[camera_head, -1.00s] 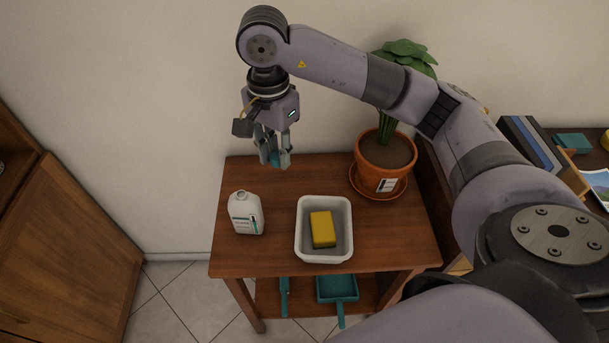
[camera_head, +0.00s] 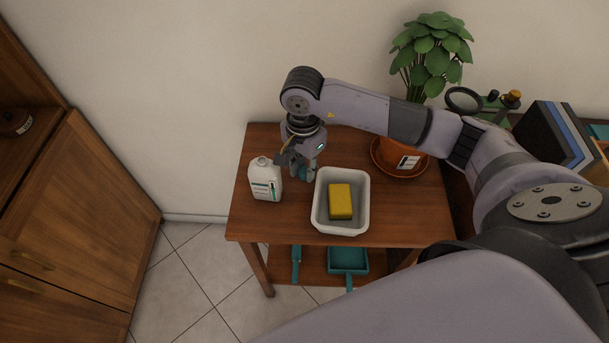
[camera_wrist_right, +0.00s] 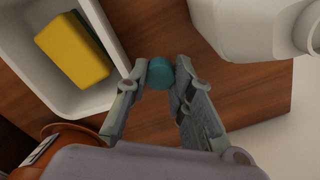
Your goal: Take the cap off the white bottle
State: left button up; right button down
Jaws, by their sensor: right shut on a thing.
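The white bottle (camera_head: 266,183) stands upright on the left of the wooden table, its neck bare with no cap on it. In the right wrist view the bottle (camera_wrist_right: 232,28) shows at the upper right. My right gripper (camera_head: 304,174) is low over the table, between the bottle and the white tub. In the right wrist view my right gripper (camera_wrist_right: 158,82) is shut on a teal cap (camera_wrist_right: 160,72), held between its fingertips. I cannot tell whether the cap touches the tabletop. My left gripper is not in view.
The white tub (camera_head: 319,217) holds a yellow sponge (camera_head: 340,201). A potted plant (camera_head: 433,60) stands at the table's back right, partly behind my arm. A teal dustpan (camera_head: 348,260) lies on the lower shelf. The table (camera_head: 263,223) is clear in front of the bottle.

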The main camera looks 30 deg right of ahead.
aim_at(304, 170)
notch_tip(304, 170, down, 4)
jog(key=shift+f, duration=0.1)
jog(key=shift+f, duration=0.15)
jog(key=c, duration=1.7)
grip_release()
jog(key=shift+r, duration=0.35)
notch_tip(304, 170, up, 12)
jog(key=shift+f+b, duration=0.1)
jog(key=shift+b, duration=0.3)
